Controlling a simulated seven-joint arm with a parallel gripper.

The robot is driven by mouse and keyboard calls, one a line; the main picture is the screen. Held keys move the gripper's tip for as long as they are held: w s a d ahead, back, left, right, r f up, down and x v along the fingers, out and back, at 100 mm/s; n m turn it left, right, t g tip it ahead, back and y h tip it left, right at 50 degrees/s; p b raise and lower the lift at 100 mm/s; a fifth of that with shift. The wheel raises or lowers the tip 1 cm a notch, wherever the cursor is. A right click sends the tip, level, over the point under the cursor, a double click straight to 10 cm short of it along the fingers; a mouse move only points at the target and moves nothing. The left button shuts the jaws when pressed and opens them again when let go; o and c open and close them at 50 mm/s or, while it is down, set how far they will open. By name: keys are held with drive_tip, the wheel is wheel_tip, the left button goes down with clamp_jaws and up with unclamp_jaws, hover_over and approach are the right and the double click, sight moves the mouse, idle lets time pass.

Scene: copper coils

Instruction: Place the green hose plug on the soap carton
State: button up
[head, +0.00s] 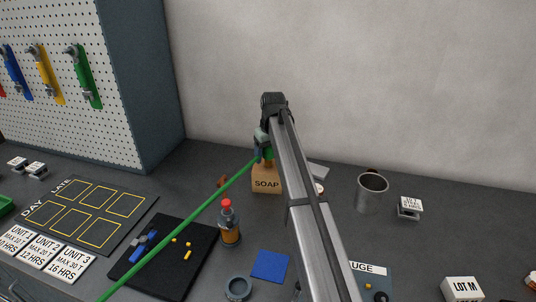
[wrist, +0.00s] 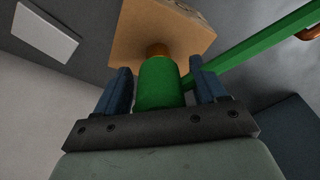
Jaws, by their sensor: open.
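The soap carton (head: 266,184) is a tan box marked SOAP, upright on the dark bench near the back wall. In the wrist view its tan face (wrist: 137,35) lies beyond the fingertips. The green hose plug (wrist: 160,84) is a green cylinder with a brass end that overlaps the carton's face; in the head view it shows small at the carton's top (head: 269,153). I cannot tell whether it bears on the carton. My gripper (wrist: 160,72) is open, its blue fingers on either side of the plug with gaps. In the head view my gripper (head: 263,148) is partly hidden by my arm.
A taut green hose (head: 180,232) runs from beside the carton to the lower left, over a black mat (head: 190,286). A red-capped bottle (head: 229,228) stands in front of the carton. A metal mug (head: 371,192) stands to the right. Blank bench lies between mug and gauge plate (head: 374,283).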

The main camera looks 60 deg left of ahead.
drive_tip(key=r, duration=0.4)
drive_tip(key=d+r, duration=0.1)
drive_tip(key=r, duration=0.7)
drive_tip(key=shift+d, duration=0.4)
